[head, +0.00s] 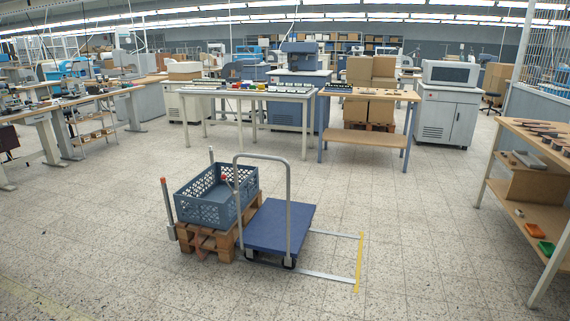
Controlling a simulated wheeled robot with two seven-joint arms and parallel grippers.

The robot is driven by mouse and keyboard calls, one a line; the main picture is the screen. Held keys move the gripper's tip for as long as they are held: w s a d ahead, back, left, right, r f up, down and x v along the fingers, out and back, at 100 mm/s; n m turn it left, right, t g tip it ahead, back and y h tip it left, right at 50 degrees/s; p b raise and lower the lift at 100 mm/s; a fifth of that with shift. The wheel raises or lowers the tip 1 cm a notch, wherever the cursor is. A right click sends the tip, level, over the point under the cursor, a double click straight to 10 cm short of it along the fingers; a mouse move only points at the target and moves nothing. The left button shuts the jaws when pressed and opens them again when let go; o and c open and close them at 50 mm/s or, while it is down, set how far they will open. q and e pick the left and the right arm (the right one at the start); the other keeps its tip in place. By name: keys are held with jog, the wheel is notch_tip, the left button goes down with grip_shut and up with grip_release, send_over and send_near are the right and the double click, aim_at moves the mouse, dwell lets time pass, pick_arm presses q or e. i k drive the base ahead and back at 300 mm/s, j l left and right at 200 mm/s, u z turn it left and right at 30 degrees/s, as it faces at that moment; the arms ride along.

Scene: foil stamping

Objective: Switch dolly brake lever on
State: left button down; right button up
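A dolly with a flat blue deck (280,226) and an upright grey tube handle (289,200) stands on the floor near the middle of the head view. A small red part (224,178) shows beside the left upright of the handle, in front of the crate's inside. It may be the brake lever's knob, but it is too small to tell, and so is its position. Neither of my grippers is in view.
A blue-grey crate (208,209) sits on a wooden pallet (207,243) close against the dolly's left. An orange-tipped post (167,208) stands at the pallet's left. Yellow tape (359,262) marks the floor at right. A workbench (540,140) stands far right. The near floor is clear.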

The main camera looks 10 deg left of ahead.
aim_at(223, 176)
jog(key=i+j+u, duration=0.1)
jog(key=i+u, duration=0.3)
jog(key=i, duration=0.2)
jog(key=i+u, duration=0.35)
jog(key=i, duration=0.3)
jog(key=i+j+z, duration=0.3)
jog(key=i, duration=0.25)
jog(key=i+j+z, duration=0.35)
jog(key=i, duration=0.2)
jog(key=i+j+z, duration=0.2)
jog(key=j, duration=0.2)
jog(key=i+j+z, duration=0.2)
jog(key=j, duration=0.2)
jog(key=j+z, duration=0.2)
jog(key=j, duration=0.2)
jog(key=i+j+z, duration=0.2)
jog(key=j, duration=0.25)
jog(key=j+z, duration=0.2)
jog(key=j, duration=0.25)
